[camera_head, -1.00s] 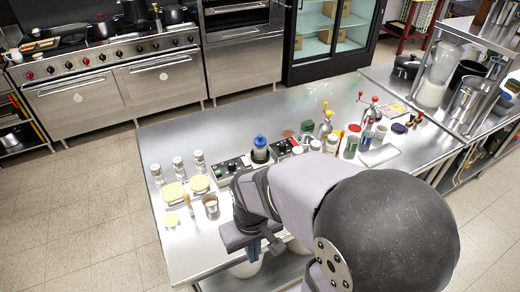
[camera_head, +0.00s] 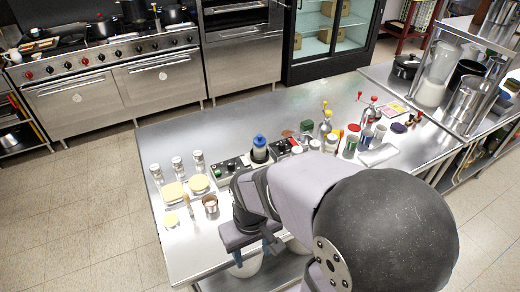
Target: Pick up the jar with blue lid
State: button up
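A jar with a blue lid (camera_head: 259,148) stands upright on the steel table, behind my arm and beside a black control box. Its lid and part of its body show; its base is partly hidden. My gripper (camera_head: 250,247) is at the front edge of the table, nearer the camera than the jar and apart from it. My arm crosses the table's front part and hides much of the gripper. The fingers are too small and covered to tell whether they are open or shut.
Glass shakers (camera_head: 177,165), yellow-topped jars (camera_head: 172,192) and a copper cup (camera_head: 210,204) stand left of the jar. Black control boxes (camera_head: 229,168) sit close to it. Bottles and a red-topped dispenser (camera_head: 370,110) crowd the right. The table's back left (camera_head: 200,130) is clear.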

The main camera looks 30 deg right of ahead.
jog(key=shift+o, duration=1.4)
